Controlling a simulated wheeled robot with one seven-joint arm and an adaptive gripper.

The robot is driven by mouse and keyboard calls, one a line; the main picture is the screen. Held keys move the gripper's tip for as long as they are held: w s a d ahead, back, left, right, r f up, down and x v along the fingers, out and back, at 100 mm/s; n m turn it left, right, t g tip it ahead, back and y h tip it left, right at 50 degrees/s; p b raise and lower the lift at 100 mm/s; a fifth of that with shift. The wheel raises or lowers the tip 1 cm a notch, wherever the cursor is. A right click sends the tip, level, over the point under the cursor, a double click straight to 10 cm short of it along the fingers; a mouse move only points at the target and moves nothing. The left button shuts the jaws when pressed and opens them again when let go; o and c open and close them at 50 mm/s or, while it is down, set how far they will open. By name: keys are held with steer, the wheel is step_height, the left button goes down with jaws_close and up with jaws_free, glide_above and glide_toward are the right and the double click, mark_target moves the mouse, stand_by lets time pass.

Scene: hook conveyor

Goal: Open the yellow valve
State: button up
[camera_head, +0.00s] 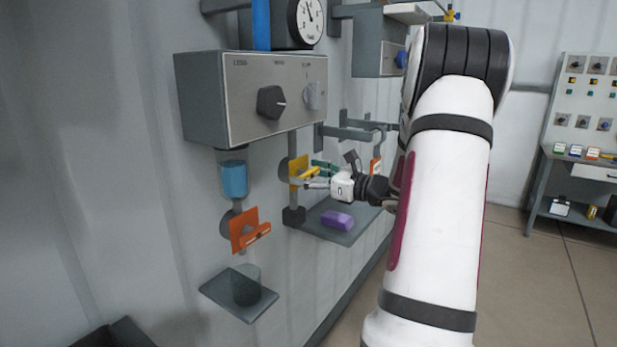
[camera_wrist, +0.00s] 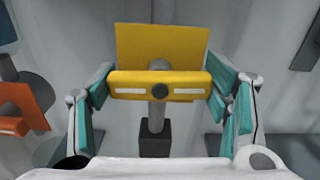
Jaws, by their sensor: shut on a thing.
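The yellow valve (camera_wrist: 160,50) is a flat plate with a rounded yellow handle bar (camera_wrist: 190,80) on its front, on a grey vertical pipe (camera_wrist: 157,116). In the head view the yellow valve (camera_head: 298,166) is on the wall, right of the orange valve. My gripper (camera_head: 318,174) reaches it from the right. In the wrist view the teal finger pads of my gripper (camera_wrist: 160,90) are at the two ends of the handle bar, shut on it. The bar lies level across the picture.
An orange valve (camera_head: 247,232) is to the left, under a blue container (camera_head: 233,178). A dark cup (camera_head: 246,287) stands on a lower shelf (camera_head: 262,303). A purple block (camera_head: 337,220) lies on the shelf (camera_head: 350,236) below my gripper. A control box (camera_head: 245,105) hangs above.

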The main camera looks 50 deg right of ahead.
steer(key=n+b, duration=0.3)
steer(key=b, duration=0.1)
steer(key=shift+w+f+n, duration=0.15)
steer(key=shift+f+n, duration=0.05)
steer(key=shift+n, duration=0.2)
steer(key=n+b, duration=0.4)
steer(key=b, duration=0.1)
steer(key=shift+a+n+b, duration=0.1)
steer(key=shift+n+b, duration=0.2)
steer(key=shift+b, duration=0.05)
steer(key=n+b, duration=0.4)
steer(key=b, duration=0.2)
steer(key=shift+f+b, duration=0.15)
steer(key=shift+b, duration=0.2)
steer(key=n+b, duration=0.4)
steer(key=b, duration=0.2)
steer(key=shift+n, duration=0.4)
steer(key=shift+r, duration=0.2)
steer(key=o, duration=1.2)
steer(key=s, duration=0.8)
steer(key=s+d, duration=0.1)
steer(key=s, duration=0.3)
steer(key=shift+s, duration=0.1)
